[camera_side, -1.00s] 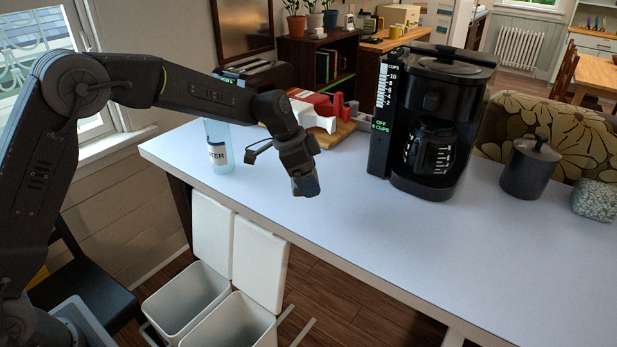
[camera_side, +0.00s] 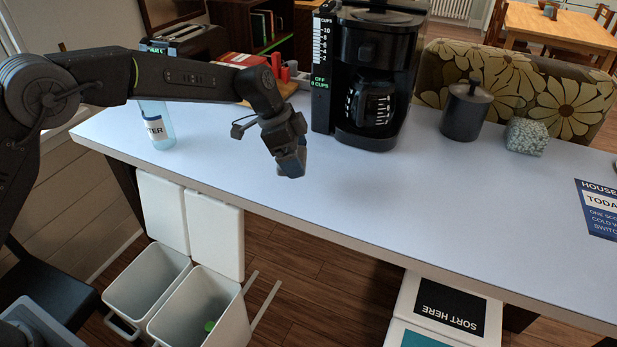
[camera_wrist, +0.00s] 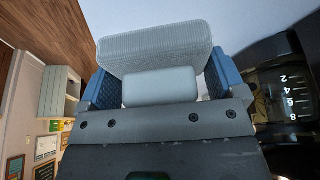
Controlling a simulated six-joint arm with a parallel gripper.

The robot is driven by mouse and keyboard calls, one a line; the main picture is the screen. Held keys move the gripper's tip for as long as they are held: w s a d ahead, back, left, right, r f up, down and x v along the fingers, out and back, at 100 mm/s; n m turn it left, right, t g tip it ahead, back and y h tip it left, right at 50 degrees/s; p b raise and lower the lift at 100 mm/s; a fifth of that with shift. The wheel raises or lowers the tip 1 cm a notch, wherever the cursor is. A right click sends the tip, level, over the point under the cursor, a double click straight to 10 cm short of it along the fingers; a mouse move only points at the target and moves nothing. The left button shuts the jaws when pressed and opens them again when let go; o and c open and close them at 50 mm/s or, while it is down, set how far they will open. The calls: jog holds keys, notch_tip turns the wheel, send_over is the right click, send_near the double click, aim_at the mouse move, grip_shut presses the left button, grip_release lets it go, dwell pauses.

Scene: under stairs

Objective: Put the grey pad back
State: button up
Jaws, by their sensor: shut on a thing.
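My gripper (camera_side: 291,161) hangs over the front part of the white counter (camera_side: 400,215), pointing down, left of and in front of the coffee maker. In the wrist view its two blue fingers are shut on the grey pad (camera_wrist: 157,46), a pale, ribbed block with rounded edges. A smooth light grey block (camera_wrist: 160,88) sits nearer the palm between the fingers; I cannot tell if it is part of the pad. The pad cannot be made out in the side view.
The black coffee maker (camera_side: 363,75) stands close behind and to the right. A bottle (camera_side: 157,128) is at left. A dark canister (camera_side: 465,110) and a speckled block (camera_side: 526,136) stand at right. Open bins (camera_side: 205,305) and a "SORT HERE" box (camera_side: 445,305) are below the counter's front. The middle counter is clear.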

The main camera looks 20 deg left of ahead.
aim_at(315, 189)
jog(key=d+f, duration=0.1)
jog(key=d, duration=0.2)
jog(key=shift+w+f, duration=0.2)
jog(key=shift+f, duration=2.25)
jog(key=shift+f, duration=0.2)
jog(key=o, duration=0.6)
jog(key=v, duration=1.1)
jog(key=shift+a+r, duration=0.15)
jog(key=shift+r, duration=0.15)
jog(key=shift+s+a+r, duration=0.1)
jog(key=shift+a+r, duration=0.05)
jog(key=shift+r, duration=0.2)
